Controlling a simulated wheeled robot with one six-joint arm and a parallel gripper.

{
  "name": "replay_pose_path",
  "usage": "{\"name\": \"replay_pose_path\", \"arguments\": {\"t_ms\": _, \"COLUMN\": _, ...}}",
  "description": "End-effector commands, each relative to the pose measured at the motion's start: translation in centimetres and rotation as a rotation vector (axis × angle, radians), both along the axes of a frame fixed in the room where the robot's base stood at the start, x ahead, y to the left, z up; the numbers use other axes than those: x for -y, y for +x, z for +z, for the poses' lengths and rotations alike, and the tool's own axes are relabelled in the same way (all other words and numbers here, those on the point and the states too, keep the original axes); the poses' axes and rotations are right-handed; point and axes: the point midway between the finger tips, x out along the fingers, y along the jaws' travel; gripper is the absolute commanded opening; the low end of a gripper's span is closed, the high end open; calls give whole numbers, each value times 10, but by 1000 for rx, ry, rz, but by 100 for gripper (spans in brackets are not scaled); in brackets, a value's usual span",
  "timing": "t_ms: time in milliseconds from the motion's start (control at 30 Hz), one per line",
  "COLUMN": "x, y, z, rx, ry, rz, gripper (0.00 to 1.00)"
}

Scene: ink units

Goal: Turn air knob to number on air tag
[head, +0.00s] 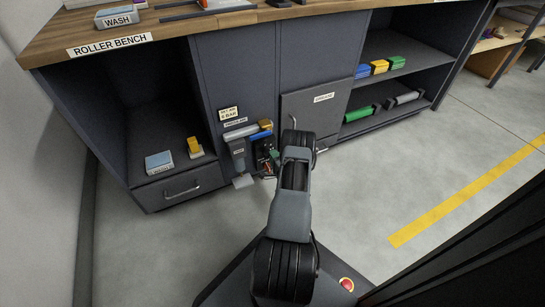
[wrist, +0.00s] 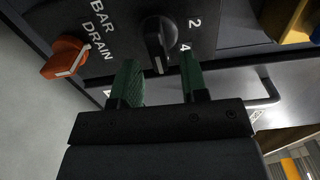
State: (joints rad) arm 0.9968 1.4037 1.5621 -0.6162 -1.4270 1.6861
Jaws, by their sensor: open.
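The black air knob (wrist: 157,42) is on a dark panel in the wrist view. A pale mark at its lower end points down in that picture, left of the printed 4; a 2 is above the 4. The green fingers of my open gripper (wrist: 161,76) are on either side of the knob's lower end, with gaps on both sides; contact is not seen. In the head view my gripper (head: 274,156) is at the panel and my arm partly hides it. The air tag (head: 228,114) is small and seems to read 6 BAR.
An orange knob (wrist: 66,57) is beside the word DRAIN, left of the black knob. A bar handle (wrist: 264,92) is at the right. In the head view, a grey cylinder (head: 238,153) hangs left of the panel, and a cabinet door (head: 312,108) is to the right.

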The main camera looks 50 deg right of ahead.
Motion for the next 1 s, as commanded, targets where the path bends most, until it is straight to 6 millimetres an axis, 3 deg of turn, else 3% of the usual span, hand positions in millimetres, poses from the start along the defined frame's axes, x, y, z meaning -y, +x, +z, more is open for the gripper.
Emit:
{"name": "replay_pose_path", "arguments": {"t_ms": 533, "x": -39, "y": -95, "z": 3, "rx": 0, "ry": 4, "rz": -4, "gripper": 40}}
{"name": "replay_pose_path", "arguments": {"t_ms": 733, "x": -46, "y": -114, "z": 1, "rx": 0, "ry": 2, "rz": -2, "gripper": 40}}
{"name": "replay_pose_path", "arguments": {"t_ms": 1000, "x": -49, "y": -119, "z": 0, "rx": 0, "ry": 1, "rz": 0, "gripper": 40}}
